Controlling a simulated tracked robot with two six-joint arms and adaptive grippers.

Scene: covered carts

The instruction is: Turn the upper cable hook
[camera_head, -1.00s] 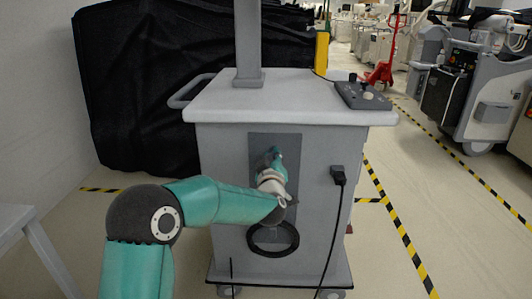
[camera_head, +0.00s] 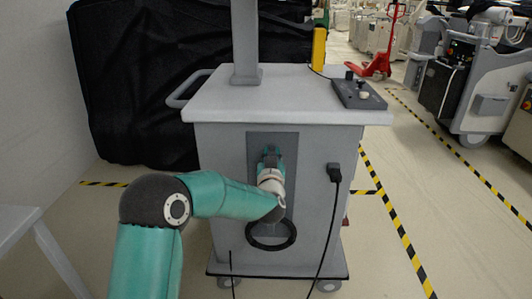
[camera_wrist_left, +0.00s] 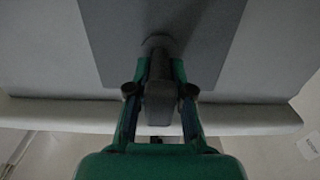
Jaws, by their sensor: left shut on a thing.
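The grey cart (camera_head: 218,170) stands in front of me with a darker grey panel (camera_head: 288,143) on its front face. My left gripper (camera_head: 270,153) is at the upper part of this panel and mostly hides the upper cable hook there. In the left wrist view the upper cable hook (camera_wrist_left: 160,100) is a dark grey bar on a round base at the panel. The fingers of my left gripper (camera_wrist_left: 159,88) lie on both sides of the bar, shut on it. My right gripper is not in view.
A black cable coil (camera_head: 271,246) hangs low on the panel, below my left wrist. A black plug (camera_head: 334,172) with a hanging cable is on the cart's right front. A control box (camera_head: 358,95) sits on the cart top. A black-covered bulk (camera_head: 130,90) stands behind.

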